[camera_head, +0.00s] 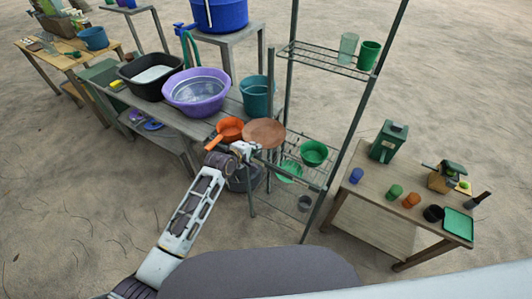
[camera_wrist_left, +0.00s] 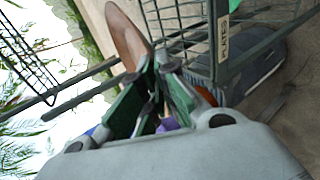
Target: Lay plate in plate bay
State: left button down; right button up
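A round reddish-brown plate (camera_head: 264,132) is at the tips of my left gripper (camera_head: 252,152), above the near left side of the wire rack. In the left wrist view the plate (camera_wrist_left: 126,36) appears steeply tilted, and the green-padded fingers (camera_wrist_left: 157,66) close together at its lower edge. A small label reading "PLATES" (camera_wrist_left: 223,36) is on the rack rail beside the plate. The middle wire shelf (camera_head: 318,179) of the rack lies just right of the gripper. The bay's inside is partly hidden. My right gripper is out of view.
Green bowls (camera_head: 314,152) stand on the rack's middle shelf, and cups (camera_head: 369,55) on its top shelf. A bench at left holds an orange pan (camera_head: 229,129), a purple basin (camera_head: 196,92) and a teal bucket (camera_head: 257,95). A side table (camera_head: 372,178) stands at right.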

pick_arm(q)
jog(key=shift+w+m, duration=0.1)
jog(key=shift+m, duration=0.2)
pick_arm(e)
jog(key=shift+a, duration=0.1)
pick_arm(q)
jog(key=shift+f, duration=0.1)
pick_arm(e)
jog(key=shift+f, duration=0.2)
pick_arm(q)
jog(key=shift+f+b, duration=4.85)
jog(key=shift+b, duration=0.8)
jog(key=c, duration=1.6)
grip_release()
jog(key=shift+f, duration=0.15)
jog(key=shift+c, duration=0.2)
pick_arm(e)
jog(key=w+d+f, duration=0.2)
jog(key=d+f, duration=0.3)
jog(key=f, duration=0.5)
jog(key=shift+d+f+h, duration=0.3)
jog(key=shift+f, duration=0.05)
